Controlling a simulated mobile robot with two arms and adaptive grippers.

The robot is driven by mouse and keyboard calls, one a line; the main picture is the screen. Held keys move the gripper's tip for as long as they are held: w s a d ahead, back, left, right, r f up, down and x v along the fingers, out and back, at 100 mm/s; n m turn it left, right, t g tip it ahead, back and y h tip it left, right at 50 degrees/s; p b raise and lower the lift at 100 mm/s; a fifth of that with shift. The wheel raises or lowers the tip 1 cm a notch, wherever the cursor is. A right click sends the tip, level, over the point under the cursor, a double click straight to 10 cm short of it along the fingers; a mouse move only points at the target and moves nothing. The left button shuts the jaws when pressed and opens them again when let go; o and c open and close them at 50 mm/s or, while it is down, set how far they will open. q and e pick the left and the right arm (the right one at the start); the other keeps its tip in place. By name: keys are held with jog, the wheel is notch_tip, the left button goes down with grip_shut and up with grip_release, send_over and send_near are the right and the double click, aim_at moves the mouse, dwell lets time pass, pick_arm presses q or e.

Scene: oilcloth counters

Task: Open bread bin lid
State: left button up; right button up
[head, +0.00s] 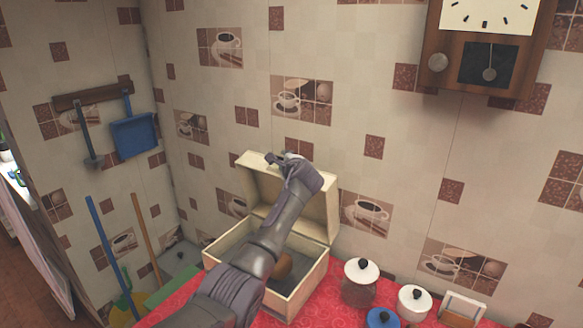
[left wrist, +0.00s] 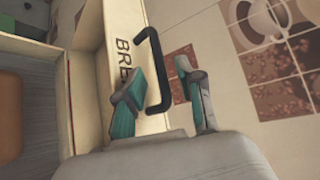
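The bread bin (head: 297,283) is a cream box against the tiled wall. Its lid (head: 257,180) stands raised, roughly upright at the back, and the inside is exposed. A brown loaf-like item (head: 284,264) lies inside, partly hidden by my arm. My left gripper (head: 280,158) is at the lid's top edge. In the left wrist view its teal-padded fingers (left wrist: 160,100) are apart, with the black lid handle (left wrist: 155,60) between or just beyond them; I cannot tell whether they touch it. Lettering "BRE" shows on the lid (left wrist: 110,25). My right gripper is not in view.
Glass jars with white lids (head: 361,283) and a blue-lidded one (head: 381,318) stand right of the bin on the red cloth (head: 328,300). A wall clock (head: 485,45) hangs upper right. A blue dustpan (head: 134,135) hangs at left.

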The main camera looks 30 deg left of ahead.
pick_arm(q)
jog(key=v, duration=0.8)
jog(key=shift+s, duration=0.25)
jog(key=shift+d+r, duration=0.1)
jog(key=shift+d, duration=0.05)
